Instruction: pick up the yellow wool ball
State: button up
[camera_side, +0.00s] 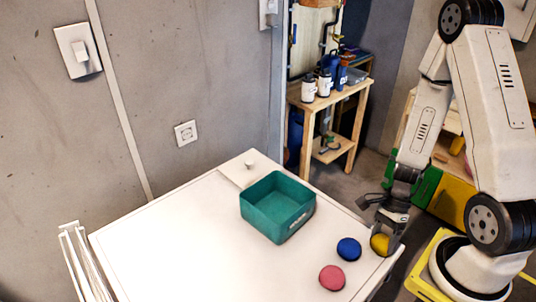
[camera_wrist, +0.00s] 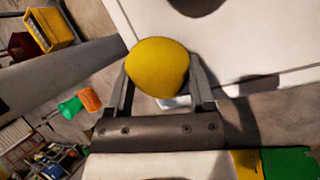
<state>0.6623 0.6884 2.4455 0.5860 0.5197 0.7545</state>
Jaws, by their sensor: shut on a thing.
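The yellow wool ball (camera_side: 379,243) is at the right corner of the white table in the side view. In the wrist view the yellow ball (camera_wrist: 158,67) sits between the two fingers. My gripper (camera_side: 384,232) is shut on it, with a finger on each side. In the wrist view the gripper (camera_wrist: 160,82) hides little of the ball. The side view does not clearly show whether the ball still touches the table.
A blue ball (camera_side: 349,249) and a pink ball (camera_side: 332,278) lie on the white table (camera_side: 160,250) left of my gripper. An open green bin (camera_side: 278,208) stands behind them. The table's left part is clear. A wooden shelf (camera_side: 330,100) with bottles stands beyond.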

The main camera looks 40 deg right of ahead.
aim_at(376, 237)
jog(key=shift+r, duration=0.1)
jog(key=shift+r, duration=4.85)
jog(key=w+a+r+n+h, duration=0.2)
jog(key=w+a+n+h, duration=0.2)
jog(key=n, duration=1)
jog(key=w+a+r+n+h, duration=0.2)
jog(key=w+a+n+h, duration=0.2)
jog(key=n, duration=1)
jog(key=shift+w+a+n+h, duration=0.3)
jog(key=shift+w+h, duration=1.2)
jog(key=shift+w, duration=0.75)
